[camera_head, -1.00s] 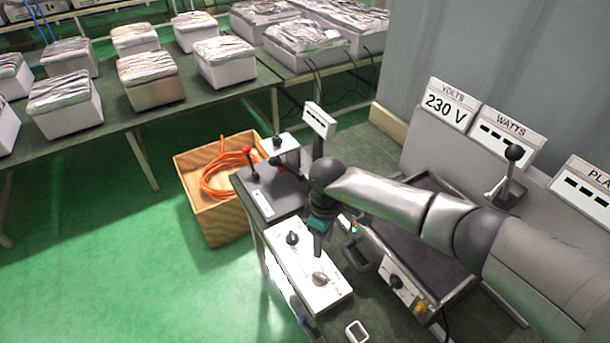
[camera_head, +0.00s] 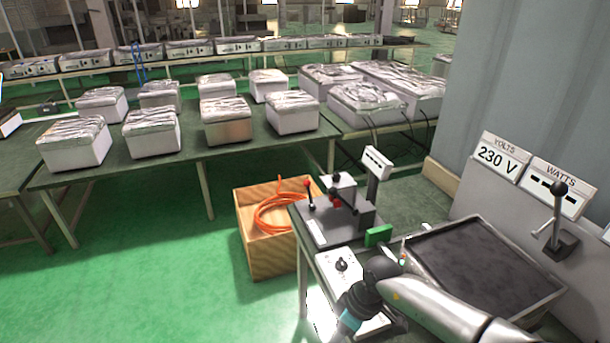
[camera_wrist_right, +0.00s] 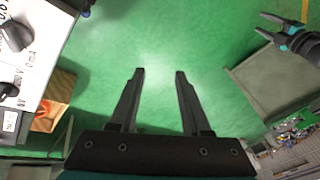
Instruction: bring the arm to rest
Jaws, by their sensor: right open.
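My right arm (camera_head: 450,308) comes in from the lower right in the head view, with its wrist over the white knob panel (camera_head: 328,262). Its fingers are cut off below the frame there. In the right wrist view, my right gripper (camera_wrist_right: 160,72) is open and empty, with green floor between and beyond its fingers. My left gripper (camera_wrist_right: 268,27) shows at the upper right of that view, its two fingers apart and nothing between them. My left arm does not show in the head view.
The white panel's knobs (camera_wrist_right: 14,38) are close at the upper left of the wrist view. A bench holds a dark tray (camera_head: 480,262), a lever (camera_head: 556,215) and a black-based device (camera_head: 335,226). A wooden box (camera_head: 262,258) with orange cable stands beside it. Open green floor lies left.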

